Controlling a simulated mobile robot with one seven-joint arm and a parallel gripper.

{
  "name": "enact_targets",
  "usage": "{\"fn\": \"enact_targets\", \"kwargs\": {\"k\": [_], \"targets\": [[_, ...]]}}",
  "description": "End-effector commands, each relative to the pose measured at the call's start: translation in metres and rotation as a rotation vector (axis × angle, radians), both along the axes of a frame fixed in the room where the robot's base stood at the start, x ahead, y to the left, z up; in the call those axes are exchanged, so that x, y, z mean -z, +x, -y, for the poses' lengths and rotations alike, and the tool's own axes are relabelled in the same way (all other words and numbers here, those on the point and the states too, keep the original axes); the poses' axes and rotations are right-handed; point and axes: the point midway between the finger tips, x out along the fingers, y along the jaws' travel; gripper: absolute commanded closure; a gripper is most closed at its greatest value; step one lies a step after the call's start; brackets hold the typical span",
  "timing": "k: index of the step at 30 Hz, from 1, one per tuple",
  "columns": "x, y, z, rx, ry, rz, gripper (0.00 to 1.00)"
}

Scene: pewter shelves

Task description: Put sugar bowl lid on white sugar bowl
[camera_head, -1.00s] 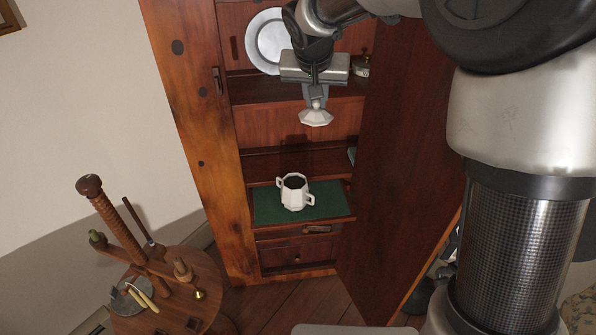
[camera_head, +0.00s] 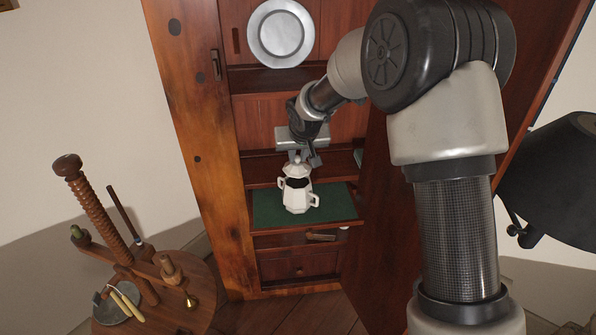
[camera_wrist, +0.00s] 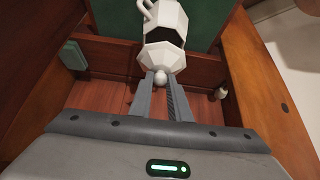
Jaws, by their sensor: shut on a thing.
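The white faceted sugar bowl (camera_head: 298,198) stands upright on a green mat (camera_head: 337,204) on the pull-out board, with a handle on each side. The white sugar bowl lid (camera_head: 296,169) hangs from my gripper (camera_head: 300,158), which is shut on its knob. The lid is at the back of the bowl's opening, and part of the dark opening shows in front of it. In the wrist view the fingertips (camera_wrist: 160,80) hold the knob, and the lid (camera_wrist: 159,57) overlaps the near part of the opening of the bowl (camera_wrist: 169,19). I cannot tell whether lid and rim touch.
The wooden cabinet (camera_head: 192,130) surrounds the mat, with a metal plate (camera_head: 280,33) on an upper shelf. An open door (camera_head: 377,220) stands close on the right. A round wooden stand (camera_head: 185,310) with tools is at lower left. The mat is otherwise clear.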

Motion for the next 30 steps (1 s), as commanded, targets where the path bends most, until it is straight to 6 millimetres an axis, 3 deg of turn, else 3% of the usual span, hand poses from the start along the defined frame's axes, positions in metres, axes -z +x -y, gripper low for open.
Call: {"fn": "enact_targets", "kwargs": {"k": [7, 19, 20, 23, 30], "targets": [[0.041, 0.0, 0.0, 0.0, 0.0, -0.002, 1.0], [0.047, 0.0, 0.0, 0.001, 0.001, 0.001, 1.0], [0.046, 0.0, 0.0, 0.001, 0.001, 0.0, 0.8], [0.045, 0.0, 0.0, 0.001, 0.001, 0.0, 0.65], [0.045, 0.0, 0.0, 0.001, 0.001, 0.0, 0.65]]}}
